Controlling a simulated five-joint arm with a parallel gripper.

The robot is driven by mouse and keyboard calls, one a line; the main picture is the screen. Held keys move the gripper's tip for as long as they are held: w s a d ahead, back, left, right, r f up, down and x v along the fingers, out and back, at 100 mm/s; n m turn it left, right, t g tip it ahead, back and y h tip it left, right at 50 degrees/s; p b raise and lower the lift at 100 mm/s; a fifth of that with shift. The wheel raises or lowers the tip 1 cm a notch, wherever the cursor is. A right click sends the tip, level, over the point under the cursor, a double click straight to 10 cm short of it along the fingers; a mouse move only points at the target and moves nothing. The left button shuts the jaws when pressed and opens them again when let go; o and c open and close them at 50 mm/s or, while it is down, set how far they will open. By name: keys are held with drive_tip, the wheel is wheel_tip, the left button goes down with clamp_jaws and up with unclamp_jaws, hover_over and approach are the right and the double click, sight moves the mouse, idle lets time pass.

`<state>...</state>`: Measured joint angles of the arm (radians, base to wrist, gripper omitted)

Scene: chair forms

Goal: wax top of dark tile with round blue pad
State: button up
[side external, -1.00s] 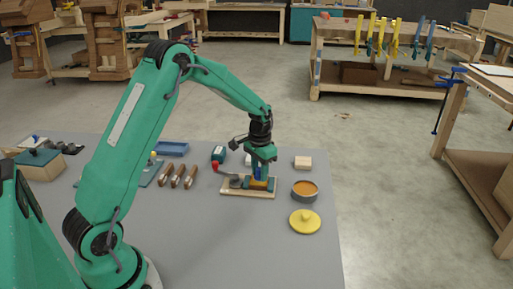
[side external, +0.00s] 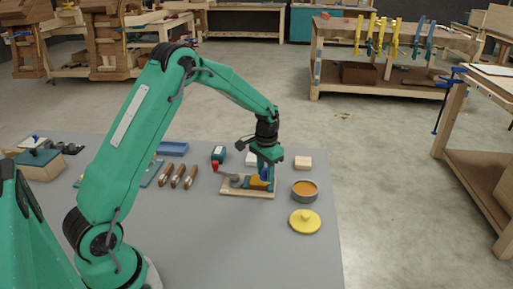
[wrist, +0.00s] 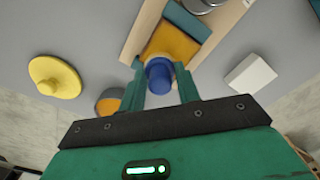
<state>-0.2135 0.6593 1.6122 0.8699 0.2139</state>
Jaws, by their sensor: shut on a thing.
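My gripper (wrist: 160,92) is shut on the round blue pad (wrist: 159,72), which points down between its fingers. The pad also shows in the side view (side external: 265,174), at the right end of the dark tile. The dark tile (wrist: 187,20) lies on a light wooden board (wrist: 140,33). An orange coat (wrist: 172,42) covers part of its top, and a dark teal strip stays bare at the far end in the wrist view. The pad overlaps the orange edge in view; I cannot tell whether it touches the tile.
A grey clamp with a red handle (side external: 215,167) sits at the board's left. The round tin of orange wax (side external: 305,192) and a yellow knobbed lid (side external: 305,222) stand to the right. A pale block (side external: 303,162) lies behind. The table's front middle is clear.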

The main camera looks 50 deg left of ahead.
drive_tip(key=shift+w+d+r, duration=0.1)
drive_tip(key=shift+w+d, duration=0.4)
drive_tip(key=shift+w, duration=0.05)
drive_tip(key=shift+s+r, duration=0.1)
drive_tip(key=shift+r, duration=3.85)
